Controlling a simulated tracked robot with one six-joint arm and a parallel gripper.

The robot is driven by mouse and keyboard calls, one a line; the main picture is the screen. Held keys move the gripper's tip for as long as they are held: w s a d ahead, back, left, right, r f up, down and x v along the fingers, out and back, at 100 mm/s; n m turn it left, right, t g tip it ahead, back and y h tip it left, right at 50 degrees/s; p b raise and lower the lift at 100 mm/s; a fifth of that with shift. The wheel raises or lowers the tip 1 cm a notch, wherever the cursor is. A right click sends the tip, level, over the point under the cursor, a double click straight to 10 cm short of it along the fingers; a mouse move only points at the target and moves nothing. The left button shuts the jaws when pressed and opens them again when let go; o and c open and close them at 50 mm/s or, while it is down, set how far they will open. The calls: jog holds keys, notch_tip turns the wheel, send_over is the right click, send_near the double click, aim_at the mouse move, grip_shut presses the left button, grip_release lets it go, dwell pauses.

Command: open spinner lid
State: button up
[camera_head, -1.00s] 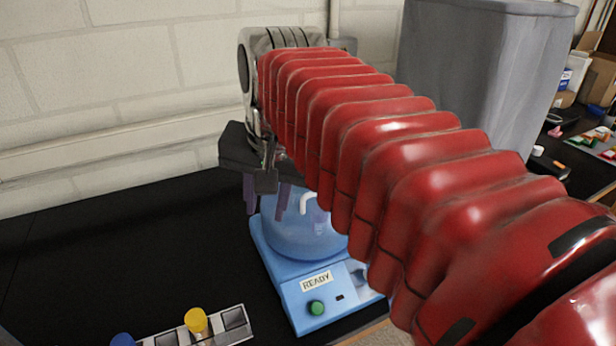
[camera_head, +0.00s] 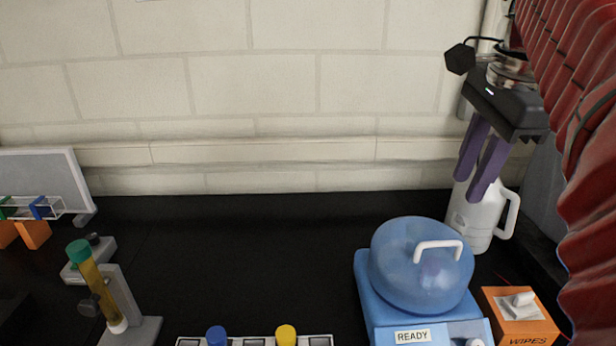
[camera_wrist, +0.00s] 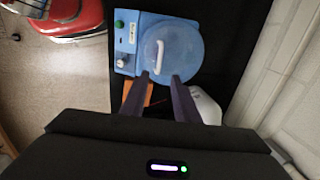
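The spinner (camera_head: 375,310) is a light blue box with a READY label, at the lower right of the head view. Its translucent blue domed lid (camera_head: 395,280) sits over it and looks closed. A white handle (camera_head: 438,244) stands on the lid. My gripper (camera_head: 480,188), with two purple fingers, is above and behind the spinner to the right, apart from the lid. The fingers are spread and nothing is between them. In the wrist view the lid (camera_wrist: 183,52) and handle (camera_wrist: 159,58) lie beyond the fingertips of my gripper (camera_wrist: 160,77).
A white jug (camera_head: 478,215) stands behind the spinner, below my gripper. An orange wipes box (camera_head: 517,318) is right of the spinner. A rack with blue-capped (camera_head: 216,336) and yellow-capped (camera_head: 286,335) tubes is in front. A tilted tube stand (camera_head: 120,295) is left. The black bench between is clear.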

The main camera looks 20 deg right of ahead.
aim_at(440, 244)
jog(key=w+f, duration=0.1)
jog(key=f, duration=0.8)
jog(key=w+f, duration=0.1)
jog(key=f, duration=0.3)
jog(key=shift+w+d+f, duration=0.3)
jog(key=shift+d, duration=0.05)
jog(key=shift+c, duration=0.4)
grip_shut()
dwell(0.5)
jog(key=shift+a, duration=0.2)
jog(key=shift+d, duration=0.15)
jog(key=shift+w+r, duration=0.1)
jog(key=shift+w, duration=0.05)
